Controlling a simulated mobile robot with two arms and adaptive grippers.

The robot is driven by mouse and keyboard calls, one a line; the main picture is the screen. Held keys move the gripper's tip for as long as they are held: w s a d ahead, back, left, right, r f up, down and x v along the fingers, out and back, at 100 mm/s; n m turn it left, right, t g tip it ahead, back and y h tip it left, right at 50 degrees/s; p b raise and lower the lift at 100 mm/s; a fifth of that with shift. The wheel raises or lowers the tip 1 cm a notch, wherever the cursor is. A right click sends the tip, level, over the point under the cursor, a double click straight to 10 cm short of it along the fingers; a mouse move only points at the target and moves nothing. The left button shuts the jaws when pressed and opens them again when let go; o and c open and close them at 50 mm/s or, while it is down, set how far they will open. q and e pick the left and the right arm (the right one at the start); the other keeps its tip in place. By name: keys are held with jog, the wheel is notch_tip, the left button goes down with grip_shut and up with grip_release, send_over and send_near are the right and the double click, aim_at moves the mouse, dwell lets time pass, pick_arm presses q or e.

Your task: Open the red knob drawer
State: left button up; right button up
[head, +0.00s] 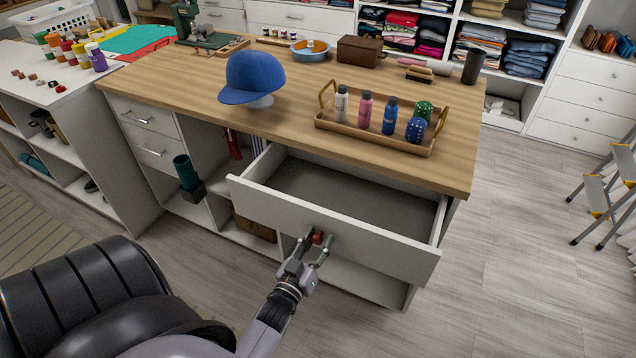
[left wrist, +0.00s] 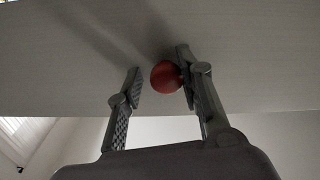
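The drawer (head: 330,229) under the wooden counter is pulled well out, and its grey inside shows empty. Its red knob (head: 317,238) is on the front panel. My left gripper (head: 315,246) is at the drawer front with its fingers on either side of the knob. In the left wrist view the round red knob (left wrist: 166,75) is between the spread fingers. It is right beside the right finger, perhaps touching it, with a clear gap to the left finger. My right gripper is not in view.
The wooden counter (head: 300,105) holds a blue cap (head: 253,77) and a tray (head: 372,140) with several bottles. Two closed drawers (head: 148,133) are at the left. A step stool (head: 600,195) stands at the right. The floor (head: 510,250) right of the drawer is clear.

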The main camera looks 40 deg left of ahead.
pick_arm(q)
jog(key=shift+s+a, duration=0.1)
jog(key=shift+a, duration=0.3)
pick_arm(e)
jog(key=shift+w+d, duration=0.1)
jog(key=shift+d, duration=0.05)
